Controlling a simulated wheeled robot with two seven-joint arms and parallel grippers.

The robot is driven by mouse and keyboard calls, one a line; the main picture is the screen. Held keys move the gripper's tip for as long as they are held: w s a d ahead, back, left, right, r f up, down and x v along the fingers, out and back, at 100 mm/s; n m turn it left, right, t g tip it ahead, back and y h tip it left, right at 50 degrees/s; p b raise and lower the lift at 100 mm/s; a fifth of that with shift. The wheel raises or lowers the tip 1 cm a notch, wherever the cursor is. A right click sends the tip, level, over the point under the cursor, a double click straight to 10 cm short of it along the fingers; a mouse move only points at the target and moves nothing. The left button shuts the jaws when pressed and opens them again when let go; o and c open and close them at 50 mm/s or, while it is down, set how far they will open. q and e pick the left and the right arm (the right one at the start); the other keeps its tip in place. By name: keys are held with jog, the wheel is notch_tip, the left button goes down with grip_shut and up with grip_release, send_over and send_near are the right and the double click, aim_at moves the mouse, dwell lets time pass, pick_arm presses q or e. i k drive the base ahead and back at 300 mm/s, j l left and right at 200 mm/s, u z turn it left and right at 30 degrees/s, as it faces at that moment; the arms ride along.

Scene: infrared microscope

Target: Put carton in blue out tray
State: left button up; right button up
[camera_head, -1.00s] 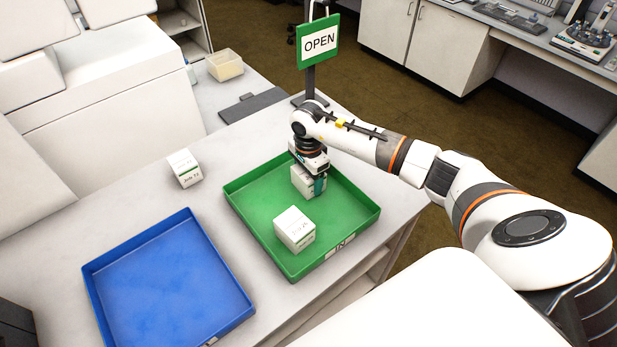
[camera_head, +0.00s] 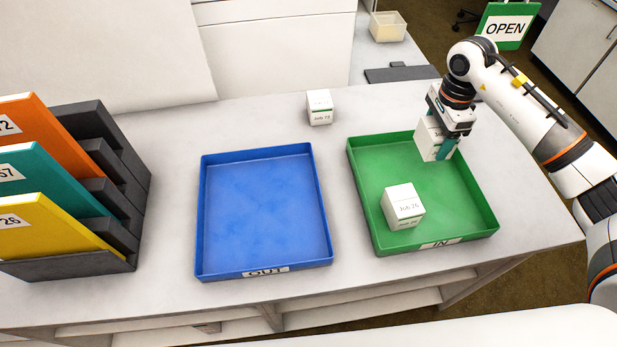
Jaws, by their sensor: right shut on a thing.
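My right gripper (camera_head: 447,132) is shut on a white carton (camera_head: 430,140) at the back of the green IN tray (camera_head: 367,205). Its fingers partly hide that carton, and I cannot tell whether it is clear of the tray floor. A second white carton (camera_head: 402,207), labelled Job 26, sits in the front left of the green tray. A third white carton (camera_head: 320,107) stands on the table behind the trays. The blue OUT tray (camera_head: 264,272) lies left of the green one and is empty. My left gripper is out of view.
A dark file rack (camera_head: 68,264) with orange, teal and yellow folders stands at the left. A green OPEN sign (camera_head: 505,27) stands at the back right. A cream bin (camera_head: 388,26) and a dark flat pad (camera_head: 402,73) are at the back. Bare table separates rack and blue tray.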

aim_at(262, 210)
jog(key=k+j+u, duration=0.2)
jog(key=j, duration=0.2)
jog(key=j+u, duration=0.15)
jog(key=j, duration=0.2)
jog(key=k+j+u, duration=0.2)
jog(key=j, duration=0.2)
jog(key=i, duration=0.1)
